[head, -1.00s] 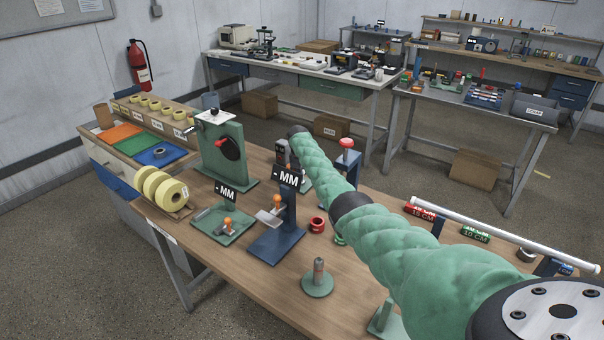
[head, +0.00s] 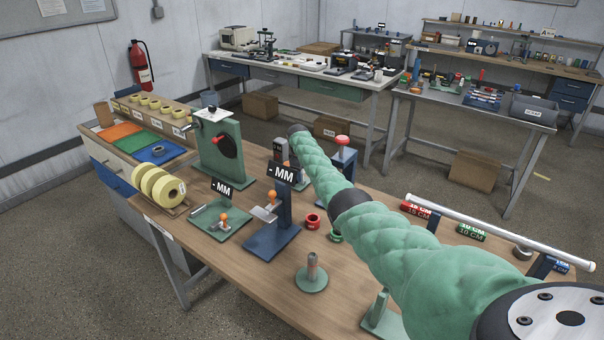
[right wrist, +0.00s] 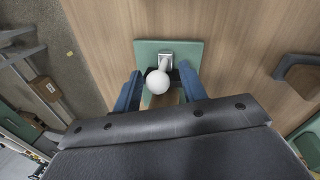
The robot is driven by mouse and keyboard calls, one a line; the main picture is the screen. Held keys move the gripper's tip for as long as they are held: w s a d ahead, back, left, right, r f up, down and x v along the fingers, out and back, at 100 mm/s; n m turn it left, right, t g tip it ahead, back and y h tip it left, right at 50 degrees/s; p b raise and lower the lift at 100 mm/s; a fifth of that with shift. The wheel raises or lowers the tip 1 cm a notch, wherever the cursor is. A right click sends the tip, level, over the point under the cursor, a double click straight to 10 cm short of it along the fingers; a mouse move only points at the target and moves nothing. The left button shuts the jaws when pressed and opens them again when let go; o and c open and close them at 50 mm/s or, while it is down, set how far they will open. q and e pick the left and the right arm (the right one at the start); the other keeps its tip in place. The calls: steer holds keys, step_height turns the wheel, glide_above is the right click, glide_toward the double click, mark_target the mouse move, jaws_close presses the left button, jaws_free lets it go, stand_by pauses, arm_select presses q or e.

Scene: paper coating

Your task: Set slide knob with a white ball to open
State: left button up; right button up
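In the right wrist view a white ball (right wrist: 158,82) tops a short silver slide knob (right wrist: 167,61), which is mounted on a green plate (right wrist: 146,51). My right gripper (right wrist: 161,72) is open, with one blue finger on each side of the ball. A small gap shows between the ball and the left finger; I cannot tell if the right finger touches it. In the head view my green-sleeved right arm (head: 400,235) reaches across the table. I cannot make out the white ball or the right fingertips there. My left gripper is not in view.
The wooden table (head: 270,310) holds a green stand with a dark disc (head: 220,150), a blue stand (head: 275,232), a red-topped blue device (head: 342,165) and a green round base (head: 311,282). A dark grey handle-like part (right wrist: 297,75) lies right of the plate.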

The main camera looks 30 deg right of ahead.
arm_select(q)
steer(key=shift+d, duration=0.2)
arm_select(e)
steer(key=shift+s+d, duration=0.15)
steer(key=shift+d, duration=0.05)
steer(key=shift+a+r, duration=0.15)
steer(key=shift+r, duration=0.2)
steer(key=r, duration=0.1)
steer(key=r+b, duration=0.1)
steer(key=r, duration=0.1)
steer(key=r+b, duration=0.1)
steer(key=r, duration=0.1)
steer(key=shift+s+a+r, duration=0.1)
steer(key=shift+s+a, duration=0.15)
steer(key=shift+a, duration=0.05)
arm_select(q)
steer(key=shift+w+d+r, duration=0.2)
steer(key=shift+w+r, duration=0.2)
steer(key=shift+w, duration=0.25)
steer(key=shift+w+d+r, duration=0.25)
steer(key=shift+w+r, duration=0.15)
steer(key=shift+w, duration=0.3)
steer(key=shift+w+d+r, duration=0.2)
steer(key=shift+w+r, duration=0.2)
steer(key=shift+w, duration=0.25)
arm_select(e)
steer(key=shift+s+a+r, duration=0.1)
steer(key=shift+s+r, duration=0.05)
steer(key=shift+r, duration=0.75)
